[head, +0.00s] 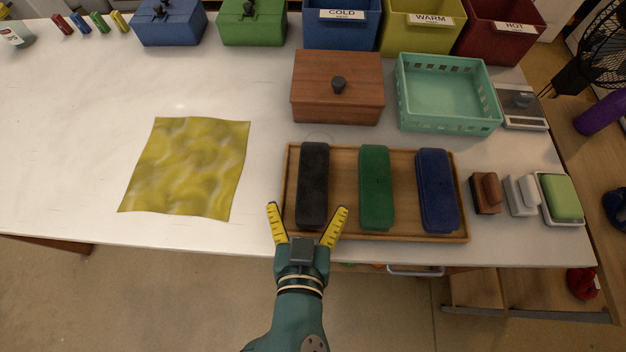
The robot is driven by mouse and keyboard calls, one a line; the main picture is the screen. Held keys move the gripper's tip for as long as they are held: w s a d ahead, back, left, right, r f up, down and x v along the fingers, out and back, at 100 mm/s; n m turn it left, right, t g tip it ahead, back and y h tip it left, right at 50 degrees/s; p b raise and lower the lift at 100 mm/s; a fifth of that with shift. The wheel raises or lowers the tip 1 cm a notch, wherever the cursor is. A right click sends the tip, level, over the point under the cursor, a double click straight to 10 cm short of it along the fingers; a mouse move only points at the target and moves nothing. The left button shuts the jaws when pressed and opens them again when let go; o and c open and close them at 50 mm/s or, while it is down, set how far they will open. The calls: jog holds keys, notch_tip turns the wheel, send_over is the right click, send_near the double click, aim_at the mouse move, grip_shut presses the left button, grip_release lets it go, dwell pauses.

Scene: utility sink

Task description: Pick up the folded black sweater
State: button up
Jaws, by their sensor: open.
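The folded black sweater (313,185) is a long, narrow dark bundle lying at the left end of a wooden tray (340,232). A folded green bundle (375,188) lies in the tray's middle and a folded blue bundle (437,190) at its right. My gripper (307,208) is open, with its yellow fingers spread and pointing away from me. In the picture its fingertips lie on either side of the black sweater's near end. I cannot tell its height above the tray or whether it touches the sweater.
A yellow cloth (188,167) lies flat on the left. Behind the tray stand a lidded wooden box (337,88) and a teal basket (448,92). Brushes (485,193) and a green sponge (562,197) sit right. COLD, WARM and HOT bins (423,27) line the back.

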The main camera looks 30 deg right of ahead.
aim_at(313, 180)
jog(key=x, duration=0.8)
jog(key=shift+s+d, duration=0.1)
jog(key=shift+d, duration=0.2)
jog(key=c, duration=1.3)
